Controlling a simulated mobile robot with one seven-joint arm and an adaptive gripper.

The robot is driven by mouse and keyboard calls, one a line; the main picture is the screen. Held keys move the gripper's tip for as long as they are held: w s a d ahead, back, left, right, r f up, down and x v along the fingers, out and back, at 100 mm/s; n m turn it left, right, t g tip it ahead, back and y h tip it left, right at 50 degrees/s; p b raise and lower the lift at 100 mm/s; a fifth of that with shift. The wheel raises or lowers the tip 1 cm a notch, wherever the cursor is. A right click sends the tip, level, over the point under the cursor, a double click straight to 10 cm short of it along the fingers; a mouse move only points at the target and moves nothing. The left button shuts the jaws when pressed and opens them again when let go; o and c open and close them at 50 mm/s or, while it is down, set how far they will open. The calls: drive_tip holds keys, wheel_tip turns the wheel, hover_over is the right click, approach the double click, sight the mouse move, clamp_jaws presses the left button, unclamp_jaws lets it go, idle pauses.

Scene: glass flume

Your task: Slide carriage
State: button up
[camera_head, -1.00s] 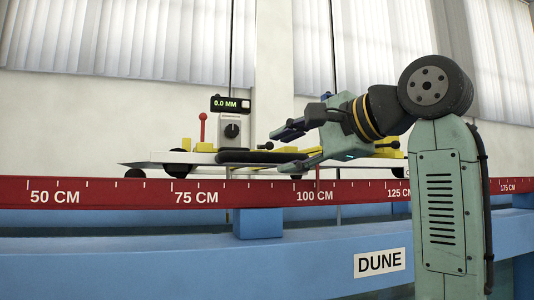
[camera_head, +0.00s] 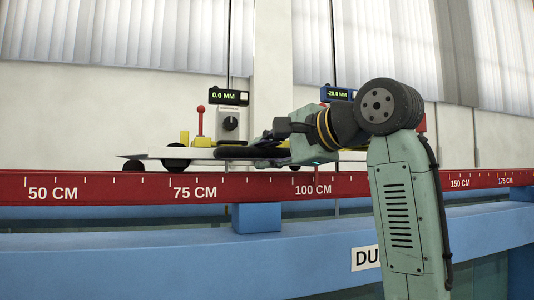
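The carriage, a long white plate (camera_head: 150,153), stands on black wheels (camera_head: 132,166) above the red scale rail. It carries a grey box with a black knob (camera_head: 230,124), a red-tipped lever (camera_head: 201,122), yellow blocks (camera_head: 186,138) and a dark rounded bar (camera_head: 236,152). The carriage's left end is near the 65 cm part of the scale. My gripper (camera_head: 262,155) is low at the bar's right end, pointing left. Its fingers overlap the bar in the picture, and I cannot tell whether they touch or grip it. My arm hides the carriage's right part.
The red rail (camera_head: 110,189) carries white centimetre marks and runs across above a blue beam (camera_head: 110,238). A display (camera_head: 229,97) reads 0.0 MM. A DUNE label (camera_head: 365,258) is partly hidden by my arm.

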clamp_jaws()
drive_tip(key=shift+a, duration=0.1)
idle(0.4)
